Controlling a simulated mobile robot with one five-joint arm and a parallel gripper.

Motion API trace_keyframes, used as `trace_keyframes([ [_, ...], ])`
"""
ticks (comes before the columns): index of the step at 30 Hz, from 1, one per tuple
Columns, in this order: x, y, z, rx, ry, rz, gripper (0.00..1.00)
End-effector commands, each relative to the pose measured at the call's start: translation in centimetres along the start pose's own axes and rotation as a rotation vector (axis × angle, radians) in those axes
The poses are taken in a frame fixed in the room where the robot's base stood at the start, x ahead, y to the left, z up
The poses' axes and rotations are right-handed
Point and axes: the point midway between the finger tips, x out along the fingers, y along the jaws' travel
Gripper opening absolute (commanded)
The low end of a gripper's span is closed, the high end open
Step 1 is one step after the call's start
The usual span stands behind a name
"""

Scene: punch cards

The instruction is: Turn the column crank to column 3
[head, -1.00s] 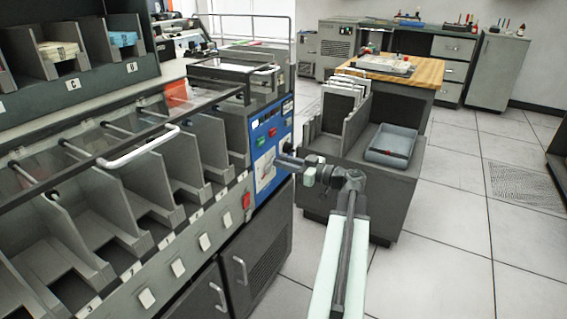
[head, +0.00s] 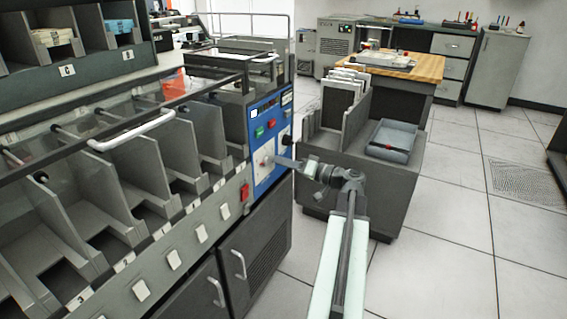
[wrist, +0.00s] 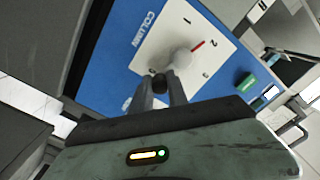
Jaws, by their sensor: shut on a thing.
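The column crank (wrist: 181,57) is a pale grey hub with a small dark knob (wrist: 160,83) on a white numbered dial plate (wrist: 228,68). The plate is on the blue panel (wrist: 118,50) marked COLUMN. A red pointer (wrist: 198,47) beside the hub points towards the 2. My gripper (wrist: 160,88) is shut on the dark crank knob, with one finger on each side of it. In the head view my gripper (head: 274,161) is at the dial plate (head: 264,151) on the machine's end; the crank there is too small to make out.
Green and red buttons (head: 265,128) sit above the dial. The sorter's pockets (head: 140,180) fill the left. Tiled floor (head: 465,240) is free at right.

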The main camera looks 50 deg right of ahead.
Motion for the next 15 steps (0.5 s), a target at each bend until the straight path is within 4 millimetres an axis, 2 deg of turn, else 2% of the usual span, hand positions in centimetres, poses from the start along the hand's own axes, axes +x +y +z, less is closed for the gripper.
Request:
trace_keyframes([
  [15, -0.1, 0.6, 2.2, 0.487, 0.006, 0.001, 0.0],
])
